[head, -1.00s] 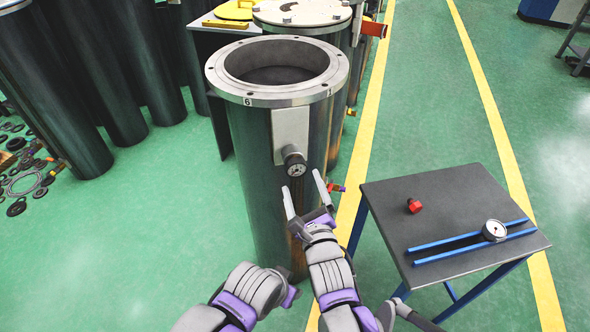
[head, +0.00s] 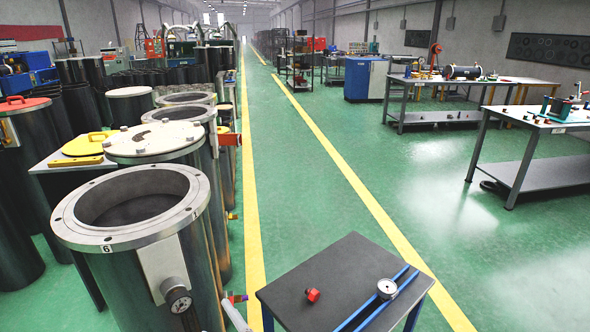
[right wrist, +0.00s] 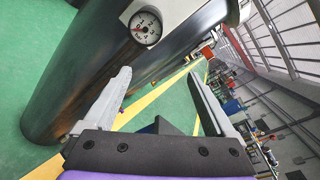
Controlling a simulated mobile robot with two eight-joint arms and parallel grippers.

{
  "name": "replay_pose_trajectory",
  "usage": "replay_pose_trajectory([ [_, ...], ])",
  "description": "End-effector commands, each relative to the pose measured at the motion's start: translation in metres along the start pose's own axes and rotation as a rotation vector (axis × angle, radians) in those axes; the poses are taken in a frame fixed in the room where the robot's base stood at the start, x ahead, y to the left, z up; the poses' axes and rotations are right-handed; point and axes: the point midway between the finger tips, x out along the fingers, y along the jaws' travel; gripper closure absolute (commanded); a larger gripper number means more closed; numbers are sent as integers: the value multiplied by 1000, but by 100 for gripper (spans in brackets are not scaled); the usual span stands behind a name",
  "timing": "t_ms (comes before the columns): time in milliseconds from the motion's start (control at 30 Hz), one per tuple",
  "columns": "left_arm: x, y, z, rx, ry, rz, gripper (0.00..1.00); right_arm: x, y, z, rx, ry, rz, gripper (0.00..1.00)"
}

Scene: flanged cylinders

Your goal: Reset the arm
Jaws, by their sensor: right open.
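The open flanged cylinder (head: 170,225) stands at the left in the head view. A round gauge (head: 178,298) is fitted on its side below the rim, and this gauge shows closely in the right wrist view (right wrist: 145,27). My right gripper (right wrist: 159,75) is open, with nothing between its fingers, in front of the cylinder and apart from the gauge. In the head view only a pale fingertip shows at the bottom edge, right of the gauge. My left gripper is not in view.
A small dark table (head: 345,285) stands at the lower right with a red part (head: 313,295), blue rails (head: 372,300) and a loose gauge (head: 387,289). More cylinders line the left. Workbenches (head: 530,160) stand at the right. The green aisle between is clear.

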Motion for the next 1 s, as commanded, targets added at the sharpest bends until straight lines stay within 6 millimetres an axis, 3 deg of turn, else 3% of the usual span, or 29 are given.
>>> replay_pose_trajectory([
  [33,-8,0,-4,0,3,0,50,-12,-19,-15,-103,65,6,10],
  [200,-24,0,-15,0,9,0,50,-65,-63,-74,-531,292,131,10],
  [367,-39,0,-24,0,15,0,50,-130,-89,-119,-899,440,348,10],
  [500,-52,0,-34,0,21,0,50,-193,-101,-148,-1181,494,597,10],
  [700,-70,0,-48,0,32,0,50,-280,-100,-170,-1493,417,976,10],
  [800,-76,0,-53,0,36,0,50,-311,-95,-173,-1592,338,1116,10],
  [1000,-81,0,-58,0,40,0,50,-340,-87,-174,-1685,225,1251,10],
])
